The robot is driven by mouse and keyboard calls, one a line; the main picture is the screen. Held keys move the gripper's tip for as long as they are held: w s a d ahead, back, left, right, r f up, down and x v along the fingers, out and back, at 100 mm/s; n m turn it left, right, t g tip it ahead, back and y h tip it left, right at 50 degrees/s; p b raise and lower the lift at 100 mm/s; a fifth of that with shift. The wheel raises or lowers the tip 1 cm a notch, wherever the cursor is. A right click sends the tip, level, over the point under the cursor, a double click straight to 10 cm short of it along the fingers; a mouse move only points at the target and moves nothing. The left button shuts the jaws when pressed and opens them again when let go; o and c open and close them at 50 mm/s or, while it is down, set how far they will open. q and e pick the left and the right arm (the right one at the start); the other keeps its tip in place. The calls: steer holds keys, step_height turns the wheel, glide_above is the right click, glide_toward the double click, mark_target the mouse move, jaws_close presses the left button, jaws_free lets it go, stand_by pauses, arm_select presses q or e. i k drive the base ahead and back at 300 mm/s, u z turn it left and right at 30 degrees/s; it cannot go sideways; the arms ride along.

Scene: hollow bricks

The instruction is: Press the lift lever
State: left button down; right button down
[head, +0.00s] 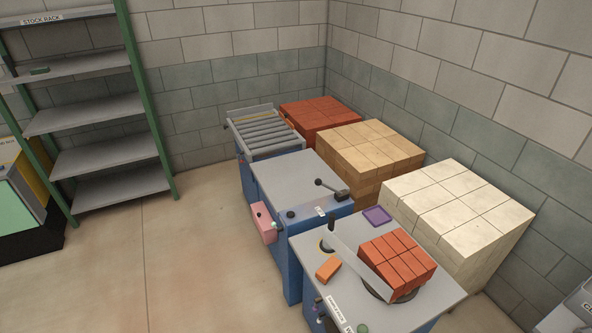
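A lever with a dark ball knob (319,182) sits on the right side of the grey-topped blue machine (290,172); its arm slopes down to a dark block. A dark upright handle (331,225) stands on the nearer grey table (430,311), at the upper end of a long grey bar. I cannot read a label that tells which of these is the lift lever. Neither of my grippers is in view.
Red bricks (398,262) sit on the nearer table, with a loose orange brick (328,268) and a purple piece (377,215). A roller conveyor (265,133) and brick stacks (458,207) line the wall. A stock rack (95,115) stands left. The floor (190,260) between is clear.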

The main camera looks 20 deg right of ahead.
mark_target(318, 183)
steer(key=z, duration=0.1)
steer(key=i, duration=0.6)
steer(key=z, duration=0.95)
steer(key=i, duration=0.5)
steer(key=z, duration=0.55)
